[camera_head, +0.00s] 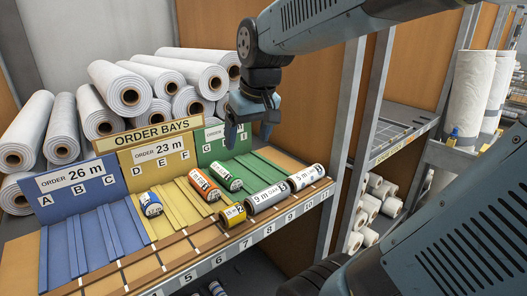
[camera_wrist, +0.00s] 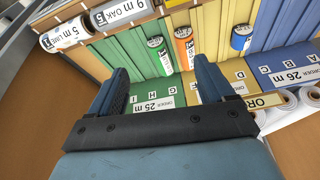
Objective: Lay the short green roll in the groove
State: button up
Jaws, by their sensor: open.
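The short green-banded roll (camera_head: 226,176) lies in a groove of the green bay, beside the orange roll. In the wrist view the same roll (camera_wrist: 160,58) shows between my fingertips in the picture, with the orange roll (camera_wrist: 184,47) to its right. My gripper (camera_head: 248,142) is open and empty. It hangs above the green bay, apart from the rolls. Its two fingers (camera_wrist: 162,74) point toward the bay. The bay's groove strips (camera_head: 266,174) run down toward the front ledge. The green header board (camera_head: 212,146) is partly hidden by my gripper.
A yellow-ended roll (camera_head: 231,214), the 9 m oak roll (camera_head: 268,197) and the 5 m roll (camera_head: 305,178) lie along the front ledge. A blue roll (camera_head: 150,204) lies in the yellow bay. The blue bay (camera_head: 88,240) is empty. A grey post (camera_head: 345,130) stands right.

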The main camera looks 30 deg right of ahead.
jog(key=s+t, duration=0.1)
jog(key=s, duration=0.7)
jog(key=shift+s+a+f+m+t, duration=0.15)
jog(key=shift+a+f+m+t, duration=0.05)
jog(key=shift+m+t, duration=0.2)
